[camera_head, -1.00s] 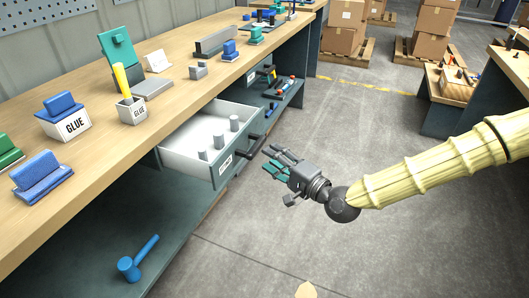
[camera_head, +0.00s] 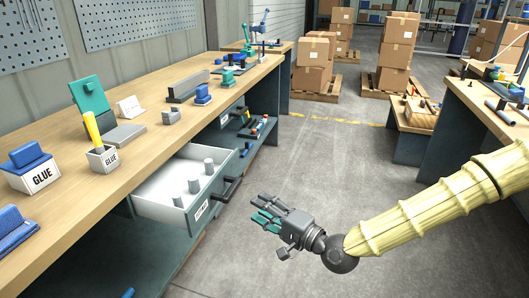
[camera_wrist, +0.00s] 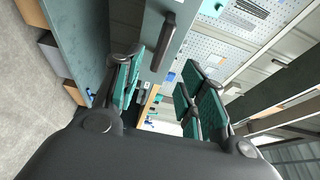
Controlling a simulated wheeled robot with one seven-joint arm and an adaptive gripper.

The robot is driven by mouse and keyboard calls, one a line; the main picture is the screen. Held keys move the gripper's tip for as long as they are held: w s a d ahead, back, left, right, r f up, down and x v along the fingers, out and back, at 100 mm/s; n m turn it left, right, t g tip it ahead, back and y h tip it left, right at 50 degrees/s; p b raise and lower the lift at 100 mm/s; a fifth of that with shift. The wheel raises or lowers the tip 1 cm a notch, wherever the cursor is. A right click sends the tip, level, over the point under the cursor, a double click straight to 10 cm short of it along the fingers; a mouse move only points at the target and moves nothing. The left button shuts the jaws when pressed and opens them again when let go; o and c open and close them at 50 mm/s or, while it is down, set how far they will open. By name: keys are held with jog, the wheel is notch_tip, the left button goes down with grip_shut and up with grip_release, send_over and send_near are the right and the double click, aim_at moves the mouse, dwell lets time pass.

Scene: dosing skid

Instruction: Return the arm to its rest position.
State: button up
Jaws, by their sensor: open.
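My gripper (camera_head: 268,216) is in the middle of the head view, on the end of my arm in its cream ribbed cover. It is open and empty, with its teal-padded fingers apart. It hangs over the open floor, just to the right of the open drawer (camera_head: 146,205) and apart from it. In the wrist view, my gripper (camera_wrist: 160,85) shows its two teal finger pairs spread with nothing between them. A dark drawer handle (camera_wrist: 161,42) lies beyond the fingers in that view.
The drawer juts out from the long wooden workbench (camera_head: 135,148) and holds several grey cylinders (camera_head: 208,166). A second bench (camera_head: 493,105) stands at the right. Stacked cardboard boxes (camera_head: 396,45) stand at the back. The floor (camera_head: 310,160) between the benches is clear.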

jog(key=s+d+f+n+g+h, duration=0.15)
jog(key=s+f, duration=0.25)
jog(key=f, duration=0.4)
jog(key=s+f+g+h, duration=0.2)
jog(key=s+f, duration=0.3)
jog(key=f, duration=0.3)
jog(key=s+d+f+n+g+h, duration=0.15)
jog(key=s+f, duration=0.25)
jog(key=f, duration=0.5)
jog(key=s+d+f+n+g+h, duration=0.3)
jog(key=s+d+f+g+h, duration=0.25)
jog(key=s+d+f, duration=0.8)
jog(key=s+d+n+g+h, duration=0.1)
jog(key=s+d+n+h, duration=0.15)
jog(key=s+d, duration=0.5)
notch_tip(320, 180, up, 22)
jog(key=a+p, duration=0.1)
jog(key=p, duration=2.1)
jog(key=shift+m+h+p, duration=0.3)
jog(key=shift+m+h, duration=0.1)
jog(key=shift+m, duration=0.05)
jog(key=shift+s, duration=0.1)
